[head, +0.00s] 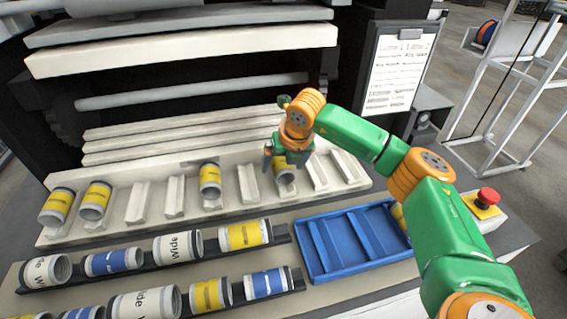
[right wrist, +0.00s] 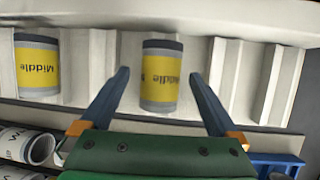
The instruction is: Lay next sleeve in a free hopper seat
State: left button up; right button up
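The white hopper (head: 120,235) has a row of seats. Yellow sleeves sit in it: two at the left end (head: 56,206) (head: 95,200), one in the middle (head: 210,180), and one under my right gripper (head: 284,174). In the right wrist view this last sleeve (right wrist: 160,92) lies in the hopper between the open fingers of my right gripper (right wrist: 159,75), with a gap on each side. Another yellow "Middle" sleeve (right wrist: 38,68) lies to its left. Empty seats (head: 138,203) show between the sleeves and at the right end (head: 348,168). My left gripper is out of view.
Two dark racks in front hold white (head: 178,246), blue (head: 113,262) and yellow (head: 245,235) sleeves. A blue divided tray (head: 310,255) stands to their right, with a yellow sleeve (head: 399,217) partly behind my arm. A red button (head: 487,197) is at the right. Machine bars (head: 190,52) hang behind.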

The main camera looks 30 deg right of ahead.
jog(key=shift+f, duration=0.1)
jog(key=b+v, duration=0.1)
jog(key=v, duration=0.5)
jog(key=shift+s+r, duration=0.15)
jog(key=shift+r, duration=0.15)
notch_tip(320, 180, up, 6)
jog(key=p, duration=0.5)
jog(key=shift+r, duration=0.25)
jog(key=shift+s+r, duration=0.1)
